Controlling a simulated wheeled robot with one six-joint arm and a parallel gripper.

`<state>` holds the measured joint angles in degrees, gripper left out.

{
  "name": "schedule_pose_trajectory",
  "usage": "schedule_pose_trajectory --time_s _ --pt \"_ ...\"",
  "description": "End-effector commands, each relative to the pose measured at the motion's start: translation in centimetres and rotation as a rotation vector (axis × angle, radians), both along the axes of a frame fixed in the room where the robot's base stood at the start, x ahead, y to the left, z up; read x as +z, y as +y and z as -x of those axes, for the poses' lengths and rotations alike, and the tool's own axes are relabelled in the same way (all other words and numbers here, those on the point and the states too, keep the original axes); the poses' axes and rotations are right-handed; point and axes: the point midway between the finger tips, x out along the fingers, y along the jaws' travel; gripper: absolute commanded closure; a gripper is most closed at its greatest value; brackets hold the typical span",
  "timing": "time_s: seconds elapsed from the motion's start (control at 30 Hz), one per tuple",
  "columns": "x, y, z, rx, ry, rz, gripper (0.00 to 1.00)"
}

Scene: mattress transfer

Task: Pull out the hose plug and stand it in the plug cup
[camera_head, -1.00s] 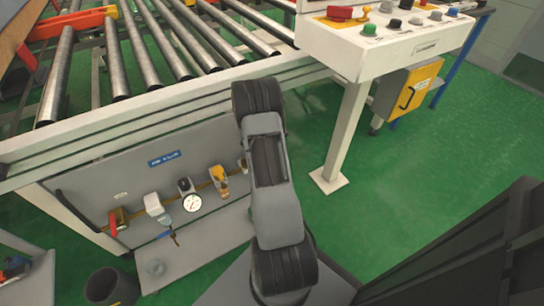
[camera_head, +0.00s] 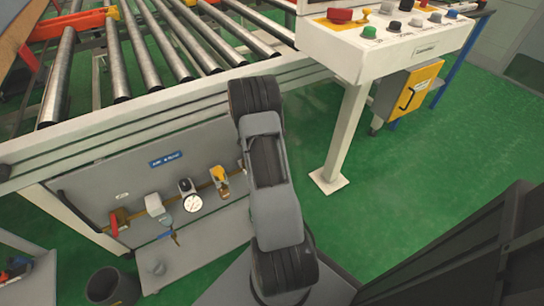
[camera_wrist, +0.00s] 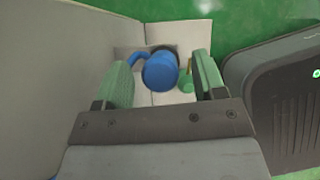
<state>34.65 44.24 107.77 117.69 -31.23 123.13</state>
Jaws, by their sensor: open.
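In the wrist view my gripper (camera_wrist: 165,64) is open, with one green-padded finger on each side of a blue part (camera_wrist: 160,72). The blue part has a rounded end facing the camera and a curved blue piece going off to its left; it looks like the hose plug. A small green piece shows just right of it, near the right finger. I cannot tell whether the fingers touch the blue part. In the head view my arm hides the gripper and the plug. I cannot make out the plug cup with certainty.
The grey panel (camera_head: 112,172) under the roller conveyor (camera_head: 150,90) carries valves and a gauge (camera_head: 193,203). A dark open bin (camera_head: 108,288) stands at lower left. The control console (camera_head: 385,45) is on a post at right. Green floor (camera_head: 420,170) is clear right of my arm.

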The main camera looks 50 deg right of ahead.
Motion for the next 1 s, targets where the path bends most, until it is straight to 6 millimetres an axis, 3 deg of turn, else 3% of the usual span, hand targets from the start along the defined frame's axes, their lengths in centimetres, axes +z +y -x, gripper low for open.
schedule_pose_trajectory --time_s 0.1,0.43,0.63,1.0 --pt "2.9 1.3 -0.4 0.003 -0.003 0.002 0.36" --pt "8.0 4.2 -1.0 0.001 -0.002 0.002 0.36" --pt "9.5 5.2 -1.2 0.002 -0.001 0.001 0.36" --pt "9.8 5.4 -1.2 0.000 0.000 0.000 0.36"
